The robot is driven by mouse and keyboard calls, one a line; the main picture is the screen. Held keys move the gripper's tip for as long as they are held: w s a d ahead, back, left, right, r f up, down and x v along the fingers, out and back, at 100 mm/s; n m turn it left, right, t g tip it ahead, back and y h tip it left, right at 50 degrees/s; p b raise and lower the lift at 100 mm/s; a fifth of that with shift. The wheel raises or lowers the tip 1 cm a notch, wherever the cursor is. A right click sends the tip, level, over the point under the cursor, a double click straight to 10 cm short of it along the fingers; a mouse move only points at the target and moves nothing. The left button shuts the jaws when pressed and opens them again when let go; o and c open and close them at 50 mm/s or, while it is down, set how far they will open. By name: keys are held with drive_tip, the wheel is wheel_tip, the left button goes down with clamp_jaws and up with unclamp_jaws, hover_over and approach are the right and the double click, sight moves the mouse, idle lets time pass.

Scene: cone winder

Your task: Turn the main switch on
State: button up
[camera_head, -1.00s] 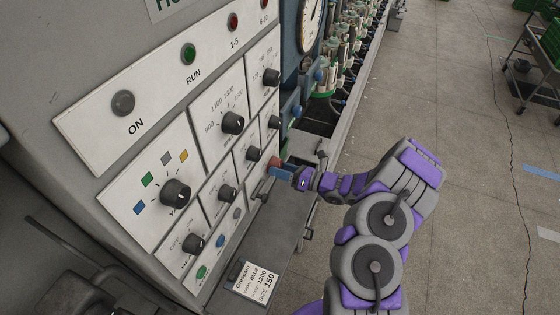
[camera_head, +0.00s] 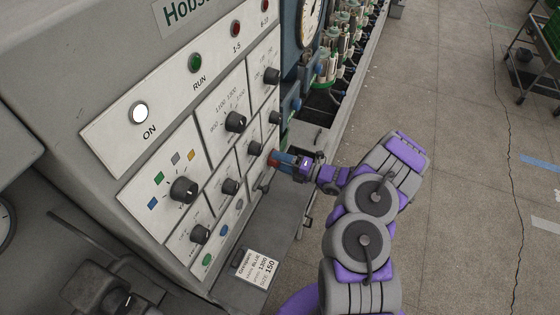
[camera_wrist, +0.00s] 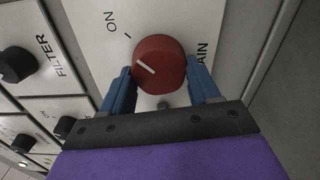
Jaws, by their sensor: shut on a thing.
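The main switch is a round red knob (camera_wrist: 160,52) on a pale panel, with the letters "AIN" showing beside it and an ON mark at its upper left in the wrist view. Its white pointer line slants toward the upper left; I cannot tell whether it lines up exactly with the ON mark. My gripper (camera_wrist: 161,78) has its blue fingers shut on the two sides of the knob. In the head view, my gripper (camera_head: 285,161) reaches the panel's right edge, and only a sliver of the red knob (camera_head: 273,156) shows. The ON lamp (camera_head: 139,113) glows white.
A FILTER knob (camera_wrist: 17,64) sits left of the switch in the wrist view. A black selector knob (camera_head: 184,190) and other dials fill the panel. A grey shelf with a paper card (camera_head: 256,267) lies below. Open floor is at the right.

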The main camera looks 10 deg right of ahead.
drive_tip(key=shift+w+d+m, duration=0.15)
drive_tip(key=shift+d+m, duration=0.05)
drive_tip(key=shift+m, duration=0.5)
drive_tip(key=shift+f, duration=0.1)
drive_tip(key=o, duration=1.1)
drive_tip(key=shift+c, duration=0.2)
drive_tip(key=shift+d, duration=0.1)
drive_tip(key=v, duration=1.7)
drive_tip(key=shift+d, duration=0.15)
